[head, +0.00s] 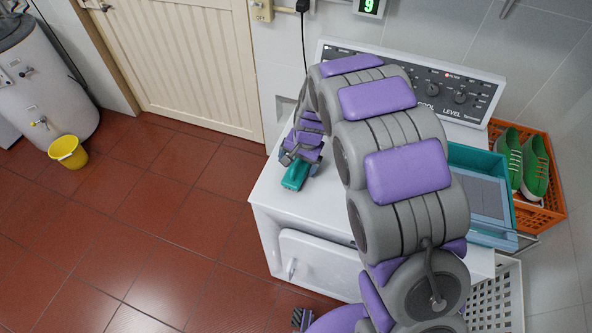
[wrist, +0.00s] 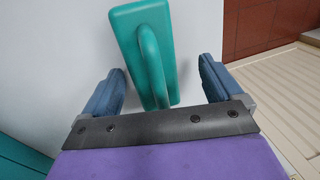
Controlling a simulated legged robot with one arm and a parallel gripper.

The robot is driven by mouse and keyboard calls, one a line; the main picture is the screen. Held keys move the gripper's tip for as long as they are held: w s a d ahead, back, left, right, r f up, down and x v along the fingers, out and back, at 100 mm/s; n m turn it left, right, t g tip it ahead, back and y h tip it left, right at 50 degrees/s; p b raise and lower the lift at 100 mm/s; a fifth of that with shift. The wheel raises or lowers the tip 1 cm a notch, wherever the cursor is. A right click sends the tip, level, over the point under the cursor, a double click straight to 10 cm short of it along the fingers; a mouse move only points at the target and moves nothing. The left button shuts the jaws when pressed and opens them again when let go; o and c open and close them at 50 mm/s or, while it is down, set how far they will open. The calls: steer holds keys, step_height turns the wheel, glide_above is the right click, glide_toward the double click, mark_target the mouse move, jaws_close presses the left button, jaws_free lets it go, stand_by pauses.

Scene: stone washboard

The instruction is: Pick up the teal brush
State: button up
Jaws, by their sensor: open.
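The teal brush (wrist: 141,28) lies on the white top of the washing machine (head: 262,190). In the wrist view its handle (wrist: 152,65) runs between the two blue fingers of my gripper (wrist: 162,85). The fingers are open, with a gap showing on both sides of the handle. In the head view the brush (head: 295,175) shows just below my gripper (head: 299,158), near the left edge of the machine's top. My gripper hides part of the brush there.
My arm covers the middle of the machine top. A teal basin (head: 468,155) stands at its right. An orange crate (head: 552,205) holds green shoes (head: 535,165). A white perforated basket (head: 510,290) is at lower right. A yellow bucket (head: 68,152) stands on the open red tile floor.

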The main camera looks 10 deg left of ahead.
steer(key=shift+a+f, duration=0.25)
steer(key=shift+f, duration=0.4)
steer(key=shift+d+f, duration=0.1)
steer(key=shift+d+r, duration=0.2)
steer(key=shift+d, duration=0.7)
steer(key=shift+c, duration=0.7)
steer(key=c, duration=0.3)
steer(key=shift+a+f, duration=0.1)
steer(key=shift+a, duration=0.7)
steer(key=c, duration=0.6)
steer(key=shift+d, duration=0.15)
steer(key=shift+c, duration=0.7)
steer(key=shift+d, duration=0.35)
steer(key=shift+d+r, duration=0.1)
steer(key=shift+r, duration=0.15)
steer(key=shift+a+r+p, duration=0.2)
steer(key=shift+a+r, duration=0.05)
steer(key=shift+r, duration=0.5)
steer(key=shift+a+r+p, duration=0.2)
steer(key=shift+r, duration=0.55)
steer(key=shift+s+r, duration=0.15)
steer(key=shift+s, duration=0.15)
steer(key=s+d+r+p, duration=0.1)
steer(key=s+d, duration=0.1)
steer(key=s, duration=1.3)
steer(key=shift+s+d+r, duration=0.15)
steer(key=shift+d, duration=0.2)
